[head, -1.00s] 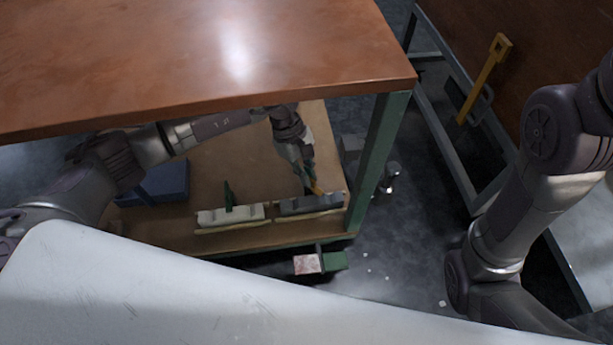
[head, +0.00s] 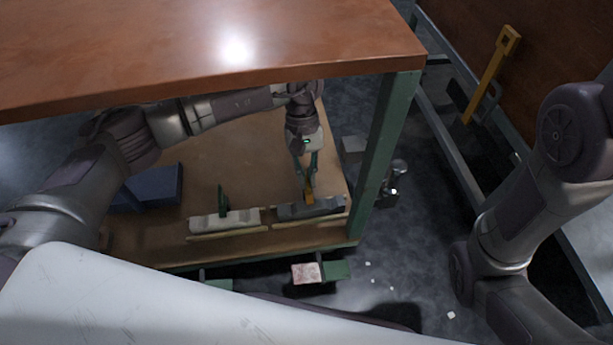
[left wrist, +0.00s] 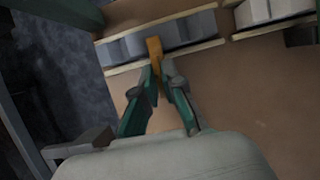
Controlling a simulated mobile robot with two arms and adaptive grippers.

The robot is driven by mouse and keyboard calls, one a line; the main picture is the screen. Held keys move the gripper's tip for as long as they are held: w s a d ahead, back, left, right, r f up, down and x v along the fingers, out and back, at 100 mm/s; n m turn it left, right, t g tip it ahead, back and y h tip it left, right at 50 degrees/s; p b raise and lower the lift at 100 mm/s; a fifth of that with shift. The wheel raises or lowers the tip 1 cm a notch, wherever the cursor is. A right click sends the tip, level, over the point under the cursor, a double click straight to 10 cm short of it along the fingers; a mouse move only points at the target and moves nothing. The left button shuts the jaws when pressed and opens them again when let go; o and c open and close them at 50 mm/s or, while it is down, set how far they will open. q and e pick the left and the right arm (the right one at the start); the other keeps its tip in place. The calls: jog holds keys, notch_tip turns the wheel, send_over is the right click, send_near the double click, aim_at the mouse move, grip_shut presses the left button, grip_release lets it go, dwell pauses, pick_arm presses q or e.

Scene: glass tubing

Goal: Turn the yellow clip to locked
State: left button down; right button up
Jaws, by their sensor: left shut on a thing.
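The yellow clip (head: 309,190) stands on a dark grey block (head: 328,206) on the lower shelf, under the brown tabletop. It also shows in the left wrist view (left wrist: 154,48), on the grey block (left wrist: 196,29) between two pale strips. My left gripper (head: 307,178) reaches down under the tabletop and is shut on the yellow clip; in the left wrist view its green fingertips (left wrist: 159,74) meet at the clip's near end. The clip's lower part is partly hidden by the fingers. My right arm is at the right of the head view, its gripper out of frame.
A white block with a green clip (head: 223,201) stands left of the grey block. A blue box (head: 152,187) lies further left on the shelf (head: 200,170). A green table leg (head: 384,150) stands close on the right, and the tabletop (head: 180,60) hangs over my left arm.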

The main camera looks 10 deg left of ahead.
dwell(0.4)
pick_arm(q)
jog(key=c, duration=1.3)
grip_release()
jog(key=v, duration=1.2)
